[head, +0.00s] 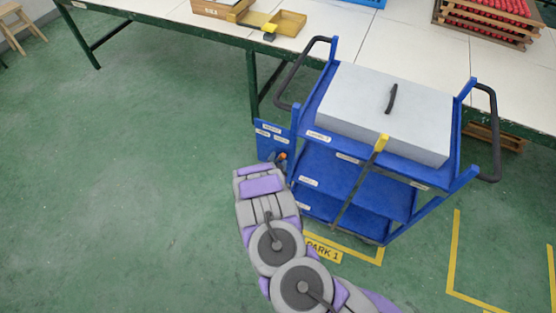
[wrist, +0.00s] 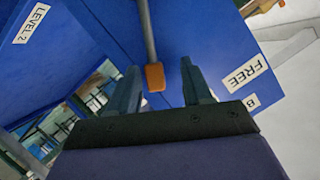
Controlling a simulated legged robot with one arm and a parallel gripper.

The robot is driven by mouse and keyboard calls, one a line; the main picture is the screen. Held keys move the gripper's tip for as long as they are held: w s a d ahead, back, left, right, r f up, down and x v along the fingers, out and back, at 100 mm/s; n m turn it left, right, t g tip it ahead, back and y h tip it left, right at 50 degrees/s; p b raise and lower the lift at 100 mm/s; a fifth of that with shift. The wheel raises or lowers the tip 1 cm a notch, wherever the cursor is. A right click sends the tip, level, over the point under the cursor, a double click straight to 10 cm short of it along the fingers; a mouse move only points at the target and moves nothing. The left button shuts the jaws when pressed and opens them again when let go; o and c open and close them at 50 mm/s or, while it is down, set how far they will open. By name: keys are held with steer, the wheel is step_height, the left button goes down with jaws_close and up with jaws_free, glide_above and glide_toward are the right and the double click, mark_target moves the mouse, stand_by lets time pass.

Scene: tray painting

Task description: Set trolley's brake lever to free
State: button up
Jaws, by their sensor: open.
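The blue trolley (head: 310,160) stands at the table's edge. A blue panel (head: 264,146) with small white labels is on its left side. In the wrist view a grey brake lever (wrist: 149,32) with an orange tip (wrist: 154,77) hangs in front of blue panelling. The FREE label (wrist: 245,73) is right of the tip, with a partly hidden label beginning with B (wrist: 251,103) below. My gripper (wrist: 160,92) is open, its fingers on either side of the orange tip, with gaps visible. In the head view the orange tip (head: 283,156) shows small at my arm's end.
A grey lidded box (head: 370,105) sits on the trolley's top. A yellow-topped bar (head: 381,143) crosses its front. Yellow floor lines (head: 350,253) and a PARK 1 label (head: 323,249) lie below. The long table (head: 175,12) is behind; floor at left is clear.

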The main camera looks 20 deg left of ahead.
steer(key=shift+w+d, duration=0.3)
steer(key=shift+w, duration=0.1)
steer(key=shift+w+d, duration=0.35)
steer(key=shift+d, duration=0.05)
steer(key=shift+a+f, duration=0.15)
steer(key=shift+a, duration=0.4)
steer(key=shift+c, duration=2)
steer(key=shift+d, duration=0.5)
steer(key=c, duration=0.4)
steer(key=shift+r, duration=0.2)
jaws_close()
